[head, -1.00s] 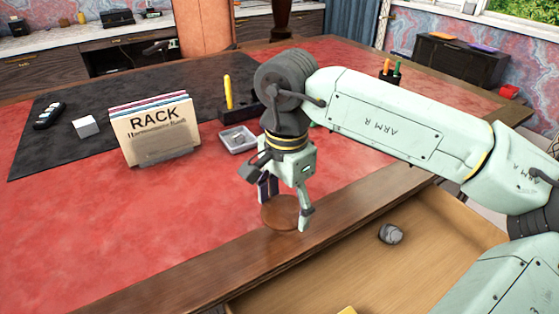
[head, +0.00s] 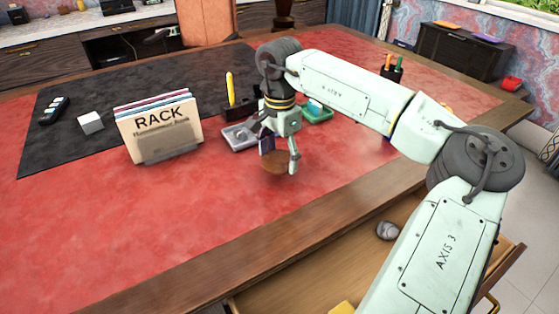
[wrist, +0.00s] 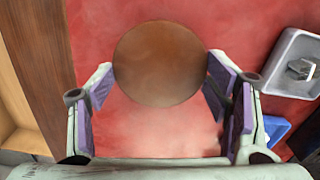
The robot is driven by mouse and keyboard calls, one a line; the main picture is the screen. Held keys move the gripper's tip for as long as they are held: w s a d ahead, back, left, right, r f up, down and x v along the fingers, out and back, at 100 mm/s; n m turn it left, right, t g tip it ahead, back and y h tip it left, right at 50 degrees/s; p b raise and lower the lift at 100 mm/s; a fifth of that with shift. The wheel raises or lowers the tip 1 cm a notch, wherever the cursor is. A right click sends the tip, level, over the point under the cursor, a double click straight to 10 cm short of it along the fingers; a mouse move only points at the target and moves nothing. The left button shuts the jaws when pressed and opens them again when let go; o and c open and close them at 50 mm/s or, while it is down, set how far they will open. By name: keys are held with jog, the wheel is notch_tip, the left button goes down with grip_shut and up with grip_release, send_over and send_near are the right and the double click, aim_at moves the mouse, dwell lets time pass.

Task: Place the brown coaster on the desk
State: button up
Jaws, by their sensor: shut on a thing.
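The brown coaster (head: 273,164) is a round, flat disc held between the fingertips of my gripper (head: 281,160). In the wrist view the coaster (wrist: 160,62) lies face-on, with a purple-padded finger against each side of its rim. It is over the red leather top of the desk (head: 225,205), inward from the wooden front edge. It looks level and low over the leather; I cannot tell whether it touches.
A grey tray (head: 238,136) and a green tray (head: 318,112) are close behind my gripper. A file rack (head: 160,135) stands to the left. An open drawer (head: 300,275) holding a grey stone-like object (head: 387,230) is at the front. Red leather left of the coaster is clear.

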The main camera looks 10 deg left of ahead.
aim_at(279, 159)
jog(key=shift+w+f, duration=0.25)
jog(key=shift+a+f+p, duration=0.1)
jog(key=shift+f+p, duration=0.5)
jog(key=shift+f, duration=0.95)
jog(key=shift+f, duration=0.1)
jog(key=o, duration=1.1)
notch_tip(279, 159, up, 12)
jog(key=shift+r+b, duration=0.15)
jog(key=shift+b, duration=0.7)
